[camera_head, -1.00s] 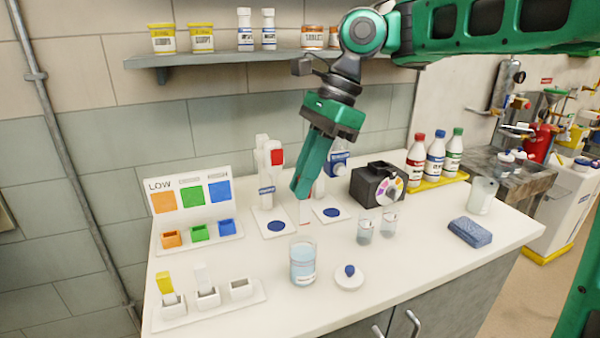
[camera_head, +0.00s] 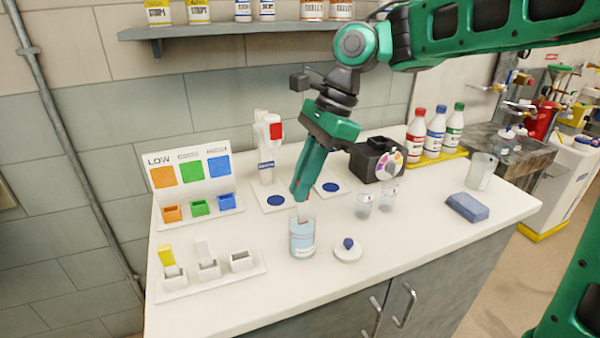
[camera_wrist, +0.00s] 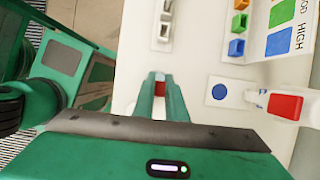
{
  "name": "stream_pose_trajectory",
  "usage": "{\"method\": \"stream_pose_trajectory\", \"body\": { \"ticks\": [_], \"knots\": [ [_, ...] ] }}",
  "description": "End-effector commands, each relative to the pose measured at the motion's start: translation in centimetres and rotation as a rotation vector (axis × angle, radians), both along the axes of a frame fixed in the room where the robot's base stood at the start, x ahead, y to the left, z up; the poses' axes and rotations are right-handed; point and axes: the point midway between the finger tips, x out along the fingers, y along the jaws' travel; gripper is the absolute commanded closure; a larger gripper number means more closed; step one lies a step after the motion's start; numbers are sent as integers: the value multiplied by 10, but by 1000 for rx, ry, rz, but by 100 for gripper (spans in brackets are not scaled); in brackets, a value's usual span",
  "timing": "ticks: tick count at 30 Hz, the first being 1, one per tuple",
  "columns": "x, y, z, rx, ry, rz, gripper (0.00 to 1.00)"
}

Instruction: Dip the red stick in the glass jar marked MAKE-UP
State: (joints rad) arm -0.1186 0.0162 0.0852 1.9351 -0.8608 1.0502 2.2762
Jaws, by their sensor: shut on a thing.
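My gripper (camera_head: 300,196) points down and is shut on the red stick (camera_wrist: 160,88), which shows as a red piece between the fingers in the wrist view. In the head view the stick's pale lower part (camera_head: 303,211) hangs from the fingertips at the mouth of an open glass jar (camera_head: 302,243). Its lower end appears to be inside the jar; I cannot tell whether it touches the liquid. The jar holds pale blue liquid and has a white label too small to read. A white lid with a blue knob (camera_head: 348,250) lies to its right.
A holder with yellow and white sticks and an empty slot (camera_head: 241,262) stands left. Behind it is a colour chart (camera_head: 190,172) with small bins. Two small glasses (camera_head: 363,206), a black device (camera_head: 376,160) and a blue sponge (camera_head: 467,206) are right. The front counter is clear.

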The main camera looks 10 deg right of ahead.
Motion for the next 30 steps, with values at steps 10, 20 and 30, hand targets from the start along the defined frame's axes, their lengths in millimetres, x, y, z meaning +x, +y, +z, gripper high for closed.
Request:
{"method": "stream_pose_trajectory", "body": {
  "ticks": [10, 20, 30],
  "knots": [
    [0, 0, -24, 0, 2, 0, 100],
    [0, 0, -45, 1, 2, -1, 100],
    [0, -1, -53, 0, -1, -1, 100]
  ]
}}
